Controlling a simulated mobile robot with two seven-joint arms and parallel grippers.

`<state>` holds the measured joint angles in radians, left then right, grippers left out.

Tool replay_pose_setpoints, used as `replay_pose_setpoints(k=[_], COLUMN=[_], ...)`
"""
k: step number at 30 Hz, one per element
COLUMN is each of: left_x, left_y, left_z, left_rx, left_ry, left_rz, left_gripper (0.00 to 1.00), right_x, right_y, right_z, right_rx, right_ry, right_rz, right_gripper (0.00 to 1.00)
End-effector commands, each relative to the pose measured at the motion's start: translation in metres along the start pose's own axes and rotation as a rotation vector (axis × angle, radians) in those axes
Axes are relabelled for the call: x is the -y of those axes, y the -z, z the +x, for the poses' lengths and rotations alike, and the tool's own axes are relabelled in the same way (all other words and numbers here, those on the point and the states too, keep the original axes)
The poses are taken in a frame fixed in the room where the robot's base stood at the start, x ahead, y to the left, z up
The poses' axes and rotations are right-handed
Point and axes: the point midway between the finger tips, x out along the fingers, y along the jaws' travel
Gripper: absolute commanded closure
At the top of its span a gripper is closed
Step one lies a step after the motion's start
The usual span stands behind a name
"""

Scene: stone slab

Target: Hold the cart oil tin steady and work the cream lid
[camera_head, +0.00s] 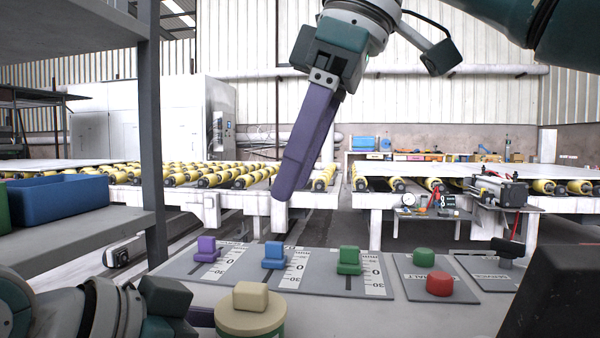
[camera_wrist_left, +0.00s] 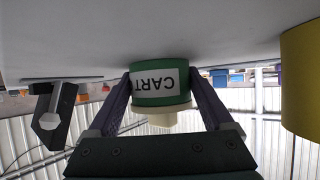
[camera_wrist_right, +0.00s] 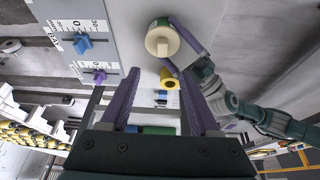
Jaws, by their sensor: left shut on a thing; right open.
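The cart oil tin (camera_wrist_left: 155,84) is green with a white "CART" label, seen upside down in the left wrist view. Its round cream lid (camera_head: 250,316) sits on top and carries a raised block-shaped knob (camera_head: 250,296). My left gripper (camera_head: 203,317) is shut on the tin's body, one purple finger on each side. In the right wrist view the lid (camera_wrist_right: 157,46) shows from above, with the left fingers beside it. My right gripper (camera_head: 281,208) is open and empty, above and beyond the tin; its fingers (camera_wrist_right: 160,98) are spread apart in its own view.
A yellow cylinder (camera_wrist_right: 169,78) stands near the tin. A shelf post (camera_head: 152,140) rises at left.

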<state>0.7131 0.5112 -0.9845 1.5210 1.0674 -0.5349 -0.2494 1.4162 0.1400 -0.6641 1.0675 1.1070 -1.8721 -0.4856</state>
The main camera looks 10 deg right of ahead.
Motion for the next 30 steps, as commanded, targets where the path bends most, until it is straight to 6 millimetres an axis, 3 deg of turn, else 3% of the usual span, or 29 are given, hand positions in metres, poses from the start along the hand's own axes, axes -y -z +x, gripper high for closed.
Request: replay_pose_setpoints(k=[8, 21, 30], left_x=[0.000, 0.000, 0.000], left_y=[0.000, 0.000, 0.000], left_z=[0.000, 0.000, 0.000], left_rx=[0.000, 0.000, 0.000], left_ry=[0.000, 0.000, 0.000], left_rz=[0.000, 0.000, 0.000], left_gripper=[1.00, 1.00, 1.00], right_x=[0.001, 0.004, 0.004], right_y=[-0.001, -0.001, 0.000], right_z=[0.021, 0.102, 0.121], right_rx=[-0.006, -0.005, -0.006], right_ry=[0.035, 0.034, 0.031], right_rz=[-0.059, -0.057, -0.058], right_gripper=[0.38, 0.38, 0.38])
